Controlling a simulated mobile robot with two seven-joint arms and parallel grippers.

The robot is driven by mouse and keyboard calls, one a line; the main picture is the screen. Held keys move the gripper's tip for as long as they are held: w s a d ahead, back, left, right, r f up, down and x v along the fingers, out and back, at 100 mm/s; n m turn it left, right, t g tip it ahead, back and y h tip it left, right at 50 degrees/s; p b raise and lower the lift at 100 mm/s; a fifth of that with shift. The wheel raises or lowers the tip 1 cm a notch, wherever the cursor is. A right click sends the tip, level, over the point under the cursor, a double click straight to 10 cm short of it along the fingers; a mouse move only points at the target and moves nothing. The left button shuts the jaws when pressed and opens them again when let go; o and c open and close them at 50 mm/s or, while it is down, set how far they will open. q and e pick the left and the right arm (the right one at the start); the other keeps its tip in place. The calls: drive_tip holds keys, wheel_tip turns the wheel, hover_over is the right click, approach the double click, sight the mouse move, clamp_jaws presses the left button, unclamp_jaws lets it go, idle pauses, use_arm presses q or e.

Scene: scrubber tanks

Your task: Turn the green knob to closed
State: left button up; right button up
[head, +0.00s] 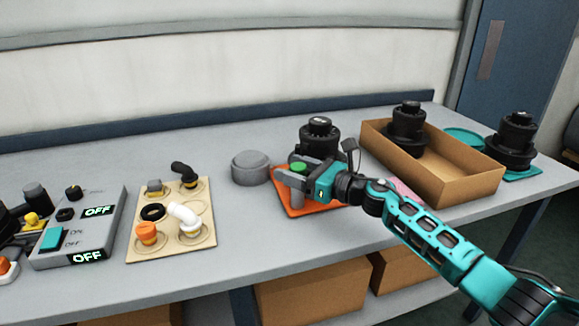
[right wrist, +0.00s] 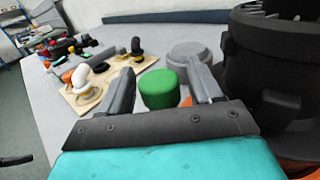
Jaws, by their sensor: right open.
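The green knob (head: 298,166) is a short round cap, on or beside the black canister (head: 318,136) that stands over the orange mat (head: 290,208). In the right wrist view the green knob (right wrist: 158,88) shows between the two grey fingers, a gap visible on each side. My right gripper (head: 288,180) is open at the knob, reaching in from the right; it also shows in the right wrist view (right wrist: 161,86). The gripper hides the knob's lower part, and I cannot tell its setting. My left gripper is not in view.
A grey round lid (head: 250,168) stands just left of the gripper. A beige board (head: 142,245) with pipe fittings and a grey switch box (head: 72,232) lie further left. A cardboard box (head: 462,184) with a black canister (head: 406,128) stands right. The table front is clear.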

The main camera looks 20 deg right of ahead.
drive_tip(key=shift+w+a, duration=0.45)
drive_tip(key=shift+w, duration=0.05)
drive_tip(key=shift+c, duration=0.5)
